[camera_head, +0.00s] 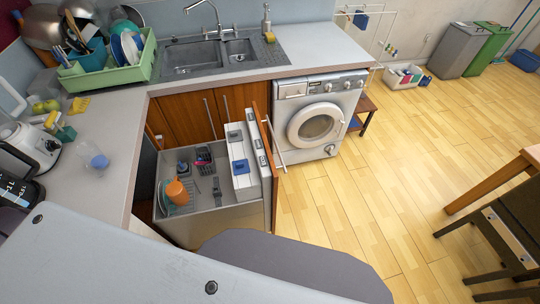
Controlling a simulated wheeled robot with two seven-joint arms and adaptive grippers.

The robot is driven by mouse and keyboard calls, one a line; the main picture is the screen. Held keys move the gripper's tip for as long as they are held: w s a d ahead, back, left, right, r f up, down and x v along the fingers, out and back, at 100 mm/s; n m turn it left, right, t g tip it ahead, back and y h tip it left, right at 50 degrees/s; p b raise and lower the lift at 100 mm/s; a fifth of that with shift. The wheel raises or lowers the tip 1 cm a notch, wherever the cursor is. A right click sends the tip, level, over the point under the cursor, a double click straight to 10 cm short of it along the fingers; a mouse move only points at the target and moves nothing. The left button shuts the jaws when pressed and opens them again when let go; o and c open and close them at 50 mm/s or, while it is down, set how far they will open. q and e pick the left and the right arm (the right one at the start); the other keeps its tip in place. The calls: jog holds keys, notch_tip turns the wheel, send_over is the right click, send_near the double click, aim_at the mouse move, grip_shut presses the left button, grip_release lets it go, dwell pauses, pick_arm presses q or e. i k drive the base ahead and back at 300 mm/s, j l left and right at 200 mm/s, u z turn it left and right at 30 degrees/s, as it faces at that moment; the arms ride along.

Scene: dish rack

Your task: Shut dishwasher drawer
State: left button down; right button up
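The dishwasher drawer (228,222) is pulled out from under the counter, open at the top, with its grey inside showing. Its wooden front panel (266,181) faces the room on the right and carries a long metal handle (273,143). Inside are a wire rack (180,207) with an orange item (177,191), a dark basket (204,157), and white compartments (240,160) along the front. The near lower part of the drawer is partly hidden by a grey shape at the bottom of the picture. Neither of my grippers is in view.
A washing machine (318,115) stands just right of the drawer front. The wooden floor (390,170) is open between the drawer and a table (500,187) at right.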

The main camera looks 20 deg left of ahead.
aim_at(249, 200)
jog(key=l+u, duration=0.95)
jog(key=l, duration=0.3)
jog(key=k+l+u, duration=0.15)
jog(key=l+u, duration=0.35)
jog(key=l, duration=0.1)
